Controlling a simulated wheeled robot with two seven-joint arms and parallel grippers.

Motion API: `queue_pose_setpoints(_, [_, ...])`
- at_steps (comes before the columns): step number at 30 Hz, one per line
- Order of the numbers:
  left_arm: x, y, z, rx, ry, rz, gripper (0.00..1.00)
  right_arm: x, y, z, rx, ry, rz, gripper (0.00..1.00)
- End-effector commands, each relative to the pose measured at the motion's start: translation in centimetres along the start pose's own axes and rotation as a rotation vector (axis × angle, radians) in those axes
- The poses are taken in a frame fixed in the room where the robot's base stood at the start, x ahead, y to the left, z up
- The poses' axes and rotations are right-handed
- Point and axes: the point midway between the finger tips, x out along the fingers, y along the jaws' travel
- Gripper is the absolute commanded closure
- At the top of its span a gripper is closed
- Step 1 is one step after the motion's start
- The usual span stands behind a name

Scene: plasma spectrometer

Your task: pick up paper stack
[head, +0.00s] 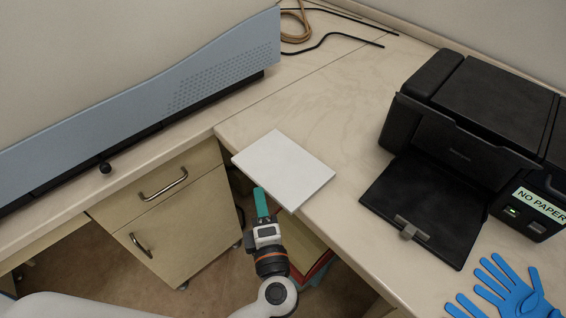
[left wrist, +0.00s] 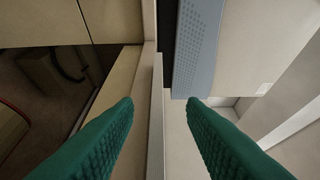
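The paper stack (head: 284,168) is a flat white slab on the beige countertop, its left corner and near-left edge sticking out past the counter's edge. My left gripper (head: 260,192) is at that overhanging edge, with its teal fingers pointing toward the stack. In the left wrist view the two fingers (left wrist: 160,100) are wide apart and the gripper is open. A thin pale strip between them, touching neither finger, looks like the paper stack seen edge-on (left wrist: 157,115). In the head view one finger hides the other. My right gripper is not in view.
A black printer (head: 470,120) with its tray open and a "NO PAPER" label stands on the right. Blue gloves (head: 505,290) lie at the front right. A grey-blue instrument (head: 200,85) and drawers (head: 160,190) are on the left. The counter (head: 330,110) behind the stack is clear.

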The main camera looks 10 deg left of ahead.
Motion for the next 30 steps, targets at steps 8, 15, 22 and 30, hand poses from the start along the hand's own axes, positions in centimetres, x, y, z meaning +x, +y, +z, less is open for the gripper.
queue_pose_setpoints(8, [2.6,-0.1,-0.3,0.002,0.0,-0.004,0.63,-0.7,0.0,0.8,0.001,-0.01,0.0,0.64])
queue_pose_setpoints(15, [5.7,0.2,-0.5,0.001,0.001,-0.002,0.63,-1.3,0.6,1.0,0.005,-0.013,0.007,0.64])
queue_pose_setpoints(22, [6.0,0.3,-0.5,0.001,0.001,0.0,0.63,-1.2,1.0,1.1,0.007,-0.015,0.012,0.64])
queue_pose_setpoints(30, [6.0,0.3,-0.5,0.001,0.001,0.0,0.99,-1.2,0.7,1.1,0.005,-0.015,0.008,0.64])
